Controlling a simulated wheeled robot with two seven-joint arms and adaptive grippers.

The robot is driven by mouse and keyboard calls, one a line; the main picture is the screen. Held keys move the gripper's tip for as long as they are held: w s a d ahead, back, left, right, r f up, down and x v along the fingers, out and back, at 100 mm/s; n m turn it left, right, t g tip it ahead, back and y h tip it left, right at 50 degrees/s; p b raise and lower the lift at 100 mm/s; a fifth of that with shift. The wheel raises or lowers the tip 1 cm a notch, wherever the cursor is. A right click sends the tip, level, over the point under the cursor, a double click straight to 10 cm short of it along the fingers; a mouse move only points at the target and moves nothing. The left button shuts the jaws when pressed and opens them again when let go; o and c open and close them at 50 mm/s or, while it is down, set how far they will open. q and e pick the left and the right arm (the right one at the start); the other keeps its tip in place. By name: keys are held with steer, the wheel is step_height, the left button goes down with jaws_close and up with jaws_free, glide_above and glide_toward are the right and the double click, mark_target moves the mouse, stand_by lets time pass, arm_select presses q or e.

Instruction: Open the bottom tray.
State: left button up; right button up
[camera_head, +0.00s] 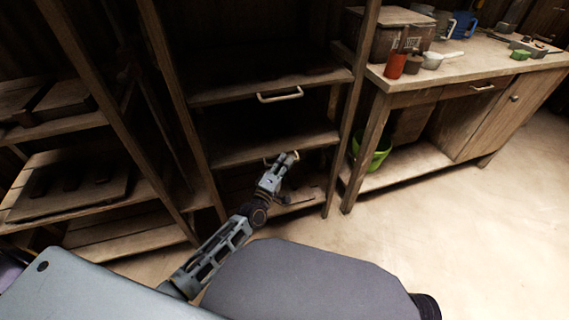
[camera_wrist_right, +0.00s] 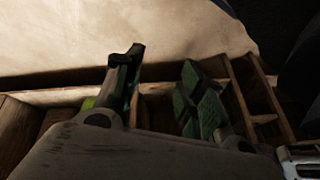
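The rack in the middle of the head view holds wooden trays one above another. The upper tray (camera_head: 265,88) has a pale bar handle (camera_head: 280,96) on its front. The lower tray (camera_head: 245,152) sits below it, and part of its pale handle (camera_head: 267,159) shows beside my left gripper (camera_head: 289,158). That gripper is at the lower tray's front edge, over or against the handle; its fingers are too small to tell whether they grip it. My right gripper (camera_wrist_right: 163,68) shows in the right wrist view with its fingers apart and nothing between them.
Another wooden rack (camera_head: 100,205) with loaded shelves stands at the left. A workbench (camera_head: 445,85) with a red container (camera_head: 395,65), a wooden box (camera_head: 388,35) and cups stands at the right. A green bucket (camera_head: 378,155) sits on its lower shelf. The floor (camera_head: 450,240) at right front is clear.

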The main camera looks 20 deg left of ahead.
arm_select(q)
jaws_close()
steer(key=shift+s+d, duration=0.1)
steer(key=shift+s, duration=0.05)
arm_select(e)
steer(key=shift+r, duration=0.15)
